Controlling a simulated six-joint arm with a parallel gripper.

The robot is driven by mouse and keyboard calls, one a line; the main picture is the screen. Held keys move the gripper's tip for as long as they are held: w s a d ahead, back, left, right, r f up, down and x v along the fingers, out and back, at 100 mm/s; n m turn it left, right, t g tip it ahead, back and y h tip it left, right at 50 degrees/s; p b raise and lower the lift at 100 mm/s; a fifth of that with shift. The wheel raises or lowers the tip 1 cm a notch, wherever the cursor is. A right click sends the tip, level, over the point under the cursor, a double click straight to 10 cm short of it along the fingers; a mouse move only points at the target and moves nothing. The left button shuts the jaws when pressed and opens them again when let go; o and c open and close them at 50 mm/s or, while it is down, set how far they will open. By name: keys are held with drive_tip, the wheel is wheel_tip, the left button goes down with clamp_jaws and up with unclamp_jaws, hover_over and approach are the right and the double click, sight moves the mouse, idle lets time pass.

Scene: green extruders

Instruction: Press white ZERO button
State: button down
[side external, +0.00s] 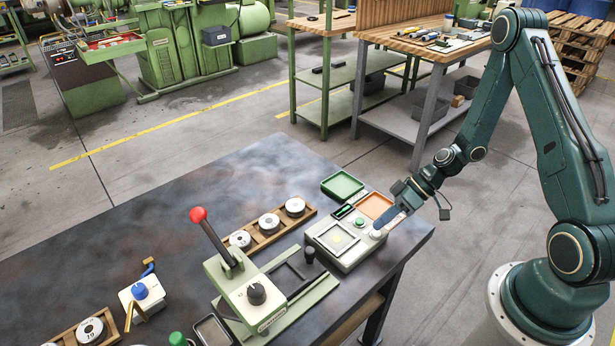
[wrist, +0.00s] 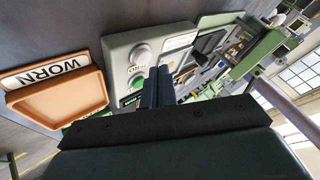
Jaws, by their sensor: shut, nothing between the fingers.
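The grey-green scale (side external: 340,262) stands near the right end of the dark table. Its round white button (side external: 375,235) is at the near right corner of the top, beside a green button (side external: 360,222). In the wrist view the white button (wrist: 141,54) and green button (wrist: 136,82) show left of my fingers, with lettering between them. My gripper (side external: 383,228) is shut and empty, pointing down close by the white button in the side view. In the wrist view my gripper's fingertips (wrist: 160,70) are beside the buttons, over the scale. Whether they touch it I cannot tell.
An orange tray (wrist: 62,97) labelled WORN lies beside the scale, with a green tray (side external: 342,185) behind it. A red-knobbed lever press (side external: 234,280) stands left of the scale. A wooden rack (side external: 267,238) holds several round parts. The table's back left is clear.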

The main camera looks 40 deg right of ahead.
drive_tip(key=shift+f, duration=0.8)
idle(1.1)
drive_tip(key=shift+r, duration=0.8)
drive_tip(key=shift+r, duration=0.1)
idle(0.4)
wheel_tip(320, 180, up, 5)
drive_tip(key=shift+f, duration=0.1)
idle(0.5)
idle(0.6)
